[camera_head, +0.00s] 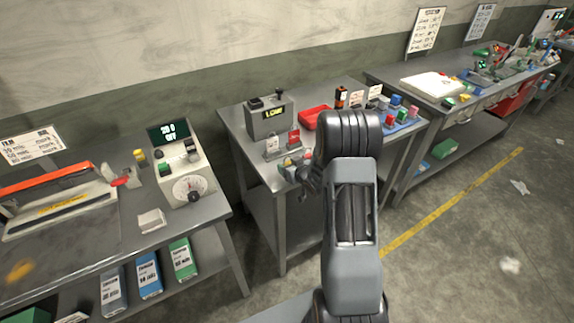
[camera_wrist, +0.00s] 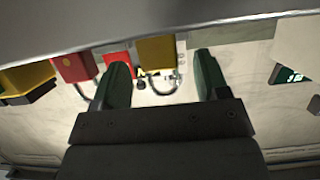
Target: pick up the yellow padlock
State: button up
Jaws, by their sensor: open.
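The yellow padlock (camera_wrist: 156,50) is in the upper middle of the wrist view, its body up in the picture and its grey shackle below. It lies between the two dark green fingers of my open gripper (camera_wrist: 160,66), with a gap to the right finger; whether it is at the fingers' depth I cannot tell. Two red padlocks (camera_wrist: 75,66) are left of it, one partly behind the left finger.
A yellow and black thing (camera_wrist: 28,80) is at the left of the wrist view. Other benches stand left and right.

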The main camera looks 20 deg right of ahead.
jog(key=shift+x, duration=1.15)
jog(key=c, duration=1)
jog(key=shift+c, duration=0.2)
jog(key=shift+r, duration=0.2)
